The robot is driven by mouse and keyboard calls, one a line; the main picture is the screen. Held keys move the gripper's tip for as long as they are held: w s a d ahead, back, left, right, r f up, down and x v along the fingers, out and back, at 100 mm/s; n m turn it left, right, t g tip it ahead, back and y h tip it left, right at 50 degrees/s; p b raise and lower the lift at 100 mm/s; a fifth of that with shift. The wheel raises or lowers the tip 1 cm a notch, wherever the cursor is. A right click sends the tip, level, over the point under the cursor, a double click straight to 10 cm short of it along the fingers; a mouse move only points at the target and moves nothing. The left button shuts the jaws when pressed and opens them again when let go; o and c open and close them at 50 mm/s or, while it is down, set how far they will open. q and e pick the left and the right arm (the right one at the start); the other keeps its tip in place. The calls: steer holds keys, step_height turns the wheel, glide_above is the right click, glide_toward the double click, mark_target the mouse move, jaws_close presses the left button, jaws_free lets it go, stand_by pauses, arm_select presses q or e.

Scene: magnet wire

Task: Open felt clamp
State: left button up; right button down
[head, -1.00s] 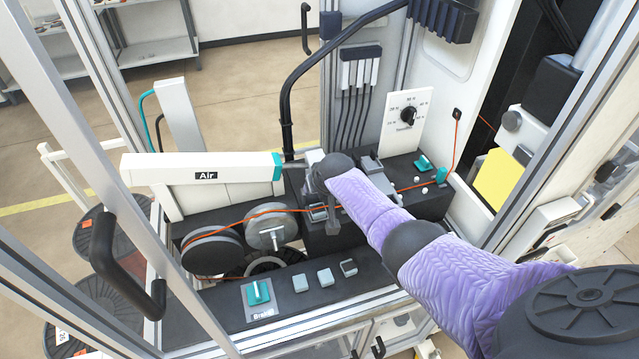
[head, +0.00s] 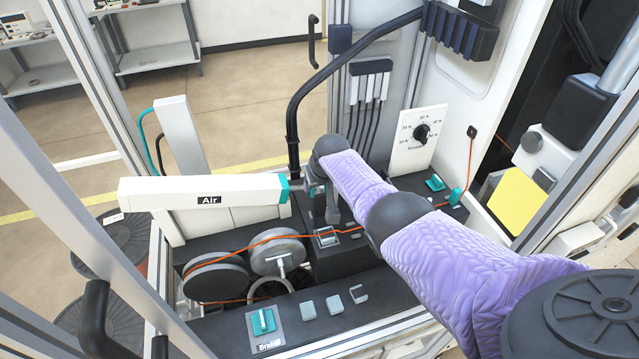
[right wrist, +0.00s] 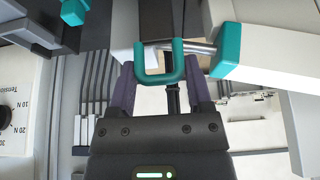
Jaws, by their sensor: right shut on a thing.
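My right gripper (right wrist: 155,90) is shut on a teal U-shaped handle (right wrist: 152,78), which sits between its fingers in the right wrist view. A metal rod beside the handle runs to the teal-capped end of the white Air arm (right wrist: 265,60); I cannot tell if they are joined. In the head view my gripper (head: 318,190) is just right of the Air arm's tip, above the black base. Below it is a small grey block (head: 325,238), possibly the felt clamp's lower part, with the orange wire across it. My purple-sleeved arm hides part of this area. My left gripper is not in view.
The orange wire (head: 385,222) runs from the grey wheels (head: 278,255) toward the right guide. The Brake knob (head: 263,320) and small grey blocks (head: 333,304) sit in front. The tension dial (head: 421,133) stands behind. Frame posts flank the opening.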

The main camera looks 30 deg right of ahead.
steer(key=shift+w, duration=0.25)
stand_by(0.3)
steer(key=shift+c, duration=1.3)
jaws_free()
steer(key=shift+o, duration=1)
steer(key=shift+w+d, duration=0.1)
